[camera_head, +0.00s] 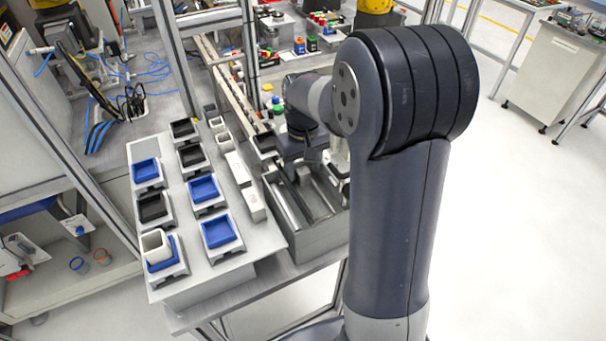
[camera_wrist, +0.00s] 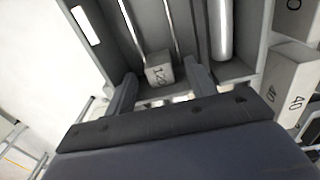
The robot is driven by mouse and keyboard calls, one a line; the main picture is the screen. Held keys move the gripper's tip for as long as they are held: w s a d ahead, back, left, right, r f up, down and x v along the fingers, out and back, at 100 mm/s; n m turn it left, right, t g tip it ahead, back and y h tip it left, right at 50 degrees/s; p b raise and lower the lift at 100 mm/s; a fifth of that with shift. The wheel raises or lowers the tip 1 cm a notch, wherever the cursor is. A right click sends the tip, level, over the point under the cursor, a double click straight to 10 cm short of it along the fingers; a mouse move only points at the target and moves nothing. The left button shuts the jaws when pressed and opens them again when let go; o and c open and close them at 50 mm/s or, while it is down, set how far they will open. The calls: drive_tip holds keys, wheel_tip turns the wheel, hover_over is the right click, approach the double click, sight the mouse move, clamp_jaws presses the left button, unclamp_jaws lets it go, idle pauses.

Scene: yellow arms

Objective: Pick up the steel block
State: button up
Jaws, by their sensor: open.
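My gripper (camera_wrist: 161,80) is open, with one finger to the left of the block and one to the right. Whether either finger touches it I cannot tell.
Metal rods (camera_wrist: 220,30) lie in the tray beside the block. A light block marked 40 (camera_wrist: 291,80) stands just outside the tray's right wall. A board (camera_head: 190,282) with blue and black square holders (camera_head: 221,231) lies left of the tray in the head view.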

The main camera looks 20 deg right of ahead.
drive_tip(key=shift+f, duration=0.15)
clamp_jaws()
idle(0.5)
